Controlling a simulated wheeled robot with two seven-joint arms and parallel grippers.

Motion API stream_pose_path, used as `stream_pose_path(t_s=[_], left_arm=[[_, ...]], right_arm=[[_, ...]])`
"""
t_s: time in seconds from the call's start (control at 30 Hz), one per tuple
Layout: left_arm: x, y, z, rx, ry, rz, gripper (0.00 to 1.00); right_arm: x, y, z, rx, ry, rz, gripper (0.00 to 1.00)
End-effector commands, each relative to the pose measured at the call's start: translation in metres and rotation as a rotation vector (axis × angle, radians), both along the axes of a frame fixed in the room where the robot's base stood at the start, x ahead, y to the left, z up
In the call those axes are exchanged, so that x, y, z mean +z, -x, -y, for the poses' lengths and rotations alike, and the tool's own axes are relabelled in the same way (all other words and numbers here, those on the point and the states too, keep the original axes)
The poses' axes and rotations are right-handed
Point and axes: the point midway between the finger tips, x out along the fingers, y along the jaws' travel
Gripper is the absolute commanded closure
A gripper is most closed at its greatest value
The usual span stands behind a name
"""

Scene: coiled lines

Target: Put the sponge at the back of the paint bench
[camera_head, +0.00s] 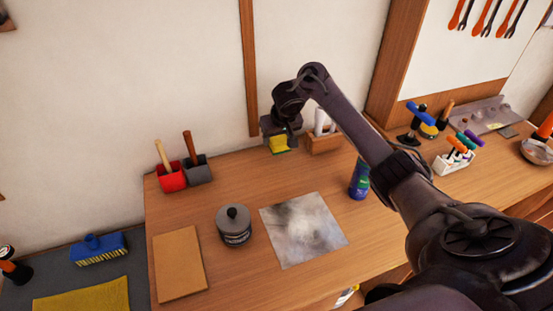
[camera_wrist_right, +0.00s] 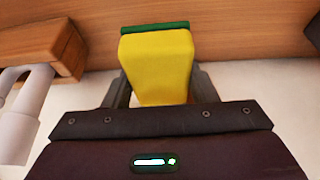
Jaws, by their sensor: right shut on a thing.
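The sponge (camera_head: 279,144) is yellow with a green layer. It is at the back of the wooden paint bench (camera_head: 290,179), near the wall. In the right wrist view the yellow sponge (camera_wrist_right: 156,62) sits between the fingers, its green side (camera_wrist_right: 155,27) facing the bench wood. My right gripper (camera_head: 277,137) is shut on it, fingers pointing down. I cannot tell whether the sponge touches the bench top. My left gripper is not in view.
A wooden holder with white items (camera_head: 323,143) stands just right of the sponge. Red (camera_head: 172,178) and grey (camera_head: 197,171) boxes stand to its left. A grey can (camera_head: 234,226), stained sheet (camera_head: 303,230) and blue-green can (camera_head: 359,181) are nearer. Bench between is clear.

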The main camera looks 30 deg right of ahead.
Motion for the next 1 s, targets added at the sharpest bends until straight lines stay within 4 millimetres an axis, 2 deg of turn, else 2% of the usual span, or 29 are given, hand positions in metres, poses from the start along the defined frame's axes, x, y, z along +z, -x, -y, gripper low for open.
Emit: stream_pose_path(t_s=[0.23, 0.47, 0.9, 0.93, 1.0], left_arm=[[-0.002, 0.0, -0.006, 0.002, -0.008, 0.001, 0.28], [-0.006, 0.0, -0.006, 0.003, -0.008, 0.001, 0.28], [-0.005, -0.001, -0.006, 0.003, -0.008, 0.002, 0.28], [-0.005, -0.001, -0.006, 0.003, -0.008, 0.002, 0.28], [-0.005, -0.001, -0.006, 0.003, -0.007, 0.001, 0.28]], right_arm=[[-0.022, 0.0, 0.001, 0.0, 0.001, 0.001, 0.69], [-0.054, 0.0, 0.001, -0.001, 0.0, 0.001, 0.69], [-0.061, 0.0, 0.001, 0.001, 0.001, 0.002, 0.69], [-0.061, 0.0, 0.001, 0.001, 0.001, 0.003, 0.45], [-0.061, 0.0, 0.001, 0.001, 0.001, 0.003, 0.36]])
